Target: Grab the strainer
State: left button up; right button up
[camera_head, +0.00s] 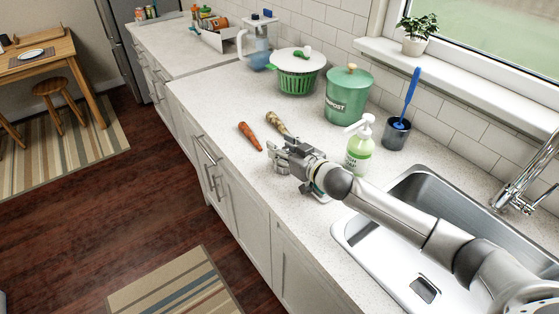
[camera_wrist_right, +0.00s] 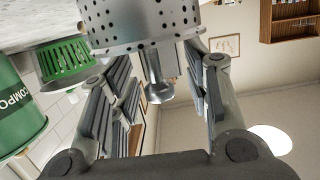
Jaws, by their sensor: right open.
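In the right wrist view a silver metal strainer (camera_wrist_right: 140,22) with round holes fills the top middle, just beyond my fingers. Its short metal stem with a round end (camera_wrist_right: 158,88) points toward my palm, between the two fingers. My right gripper (camera_wrist_right: 163,75) is open, with one finger on each side of the stem and a gap visible to each. In the head view my right gripper (camera_head: 281,160) is low over the counter near its front edge. There I cannot tell the strainer apart from the grey gripper. My left gripper is not in view.
A soap bottle (camera_head: 359,150), a green compost bin (camera_head: 347,97), a green basket with white lid (camera_head: 297,82) and a brush cup (camera_head: 396,135) stand behind. The sink (camera_head: 425,190) is right.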

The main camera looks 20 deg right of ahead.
jog(key=shift+s+d, duration=0.15)
jog(key=shift+s, duration=0.2)
jog(key=shift+s+d+r, duration=0.15)
jog(key=shift+s+r, duration=0.15)
jog(key=shift+s, duration=0.05)
jog(key=shift+c, duration=1.3)
jog(key=shift+s+r, duration=0.1)
jog(key=shift+s, duration=0.05)
jog(key=shift+c, duration=2.5)
jog(key=shift+w+f, duration=0.2)
jog(key=shift+w, duration=0.05)
grip_shut()
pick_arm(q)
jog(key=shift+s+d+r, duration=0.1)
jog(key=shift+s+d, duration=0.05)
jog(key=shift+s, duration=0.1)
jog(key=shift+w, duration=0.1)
